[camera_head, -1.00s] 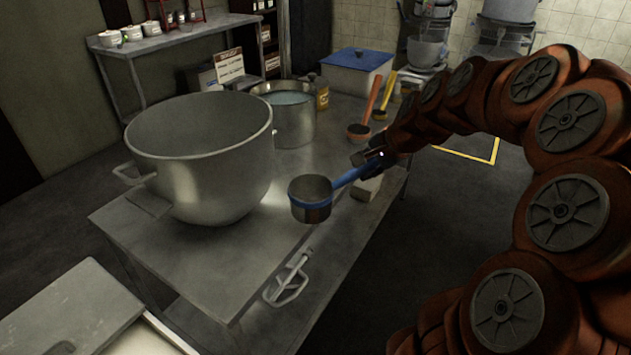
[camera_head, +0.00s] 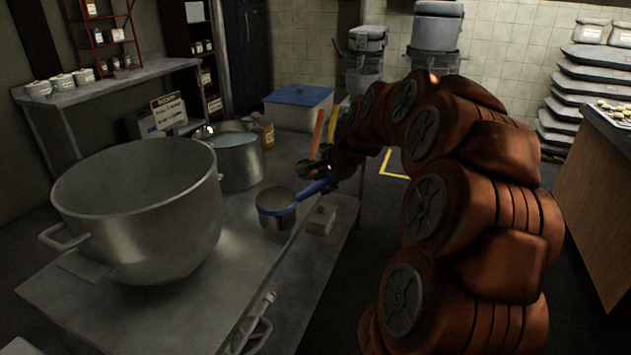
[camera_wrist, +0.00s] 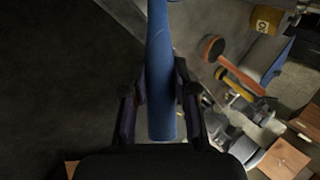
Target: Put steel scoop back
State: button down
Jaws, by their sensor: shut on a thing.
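The steel scoop, a small steel cup (camera_head: 276,215) with a blue handle, is in my gripper (camera_head: 326,177). In the head view the cup points left, over or near the right edge of the steel table (camera_head: 225,265); I cannot tell if it touches the table. In the wrist view the blue handle (camera_wrist: 160,65) runs up between the two dark fingers of my gripper (camera_wrist: 160,95), which are shut on it. The cup is out of the wrist view.
A large steel bowl (camera_head: 140,215) fills the table's left side. Behind are a pot of liquid (camera_head: 237,163), a blue-lidded box (camera_head: 298,108) and an orange-handled scoop (camera_head: 318,135), also in the wrist view (camera_wrist: 238,70). A small block (camera_head: 320,221) sits near the cup.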

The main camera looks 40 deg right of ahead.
jog(key=shift+w+d+f+p, duration=0.25)
jog(key=shift+w+d+f, duration=0.35)
jog(key=shift+w, duration=0.5)
jog(key=shift+w+d+f+p, duration=0.25)
jog(key=shift+w+f, duration=0.6)
jog(key=shift+w, duration=0.3)
jog(key=shift+w+d+f+p, duration=0.2)
jog(key=shift+w+d+f, duration=0.4)
jog(key=shift+w, duration=0.5)
jog(key=shift+a+f, duration=0.1)
jog(key=shift+f, duration=0.05)
jog(key=c, duration=0.9)
grip_release()
